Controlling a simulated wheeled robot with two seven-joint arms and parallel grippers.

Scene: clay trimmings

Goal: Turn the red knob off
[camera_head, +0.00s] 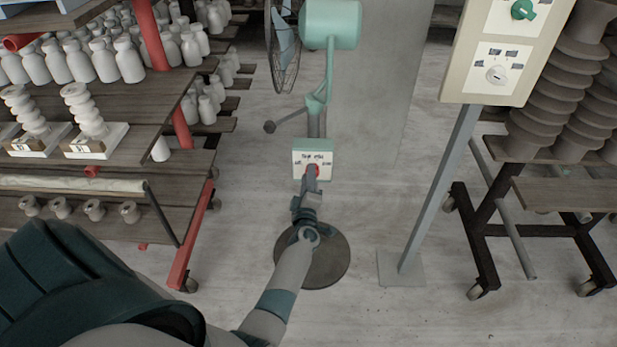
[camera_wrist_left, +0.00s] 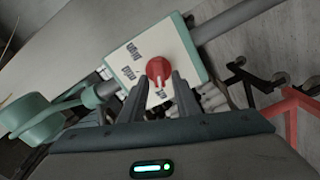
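The red knob (camera_head: 312,171) is on the front of a white control box with a mint-green edge (camera_head: 313,146), mounted on the fan's post. In the left wrist view the red knob (camera_wrist_left: 158,68) is round with a raised grip, and printed labels surround it on the white face. My left gripper (camera_head: 312,180) is right in front of the box and covers part of the knob. In the wrist view the left gripper's fingers (camera_wrist_left: 161,84) are spread apart, with their tips near the knob's lower edge. I cannot tell whether they touch it. My right gripper is not in view.
The mint-green fan (camera_head: 330,25) stands above the box on a round dark base (camera_head: 313,262). A panel at right has a green knob (camera_head: 523,10) and a white knob (camera_head: 496,75). Shelves of white bottles (camera_head: 130,62) stand at left; a wheeled rack (camera_head: 480,235) stands at right.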

